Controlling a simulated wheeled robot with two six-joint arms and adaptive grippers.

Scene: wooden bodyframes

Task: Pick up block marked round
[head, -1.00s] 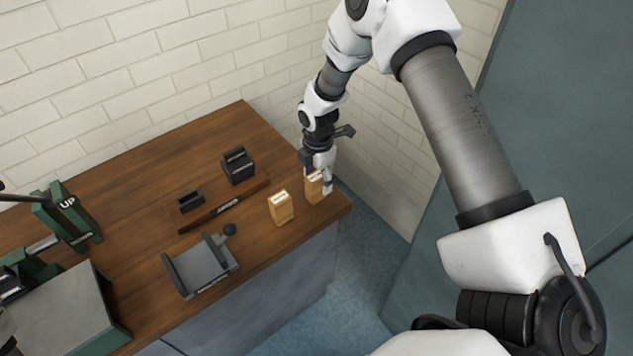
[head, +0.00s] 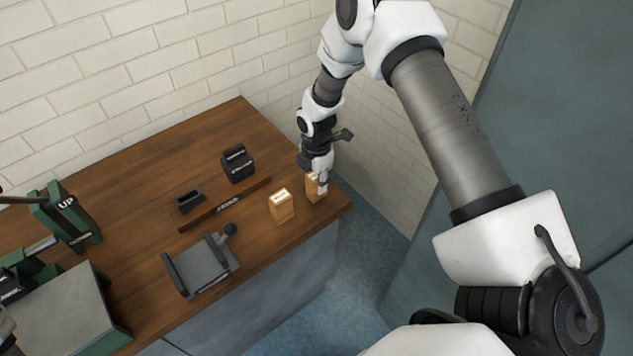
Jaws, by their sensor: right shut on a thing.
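Two light wooden blocks stand upright near the right end of the brown wooden table (head: 130,215). The right block (head: 311,187) is between the fingers of my right gripper (head: 317,183), which is shut on it from above. The block looks to be at table level; I cannot tell if it is lifted. The left block (head: 281,207) stands free, a little to the left. Each has a pale label on top, too small to read, so I cannot tell which is marked round. My left gripper is not clearly in view.
A wooden tray (head: 222,207) holds a black bin (head: 190,200) and a black holder (head: 238,163). A grey fixture (head: 203,266) with a black knob stands at the front edge. A green machine marked UP (head: 68,215) is at the left. A brick wall is behind.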

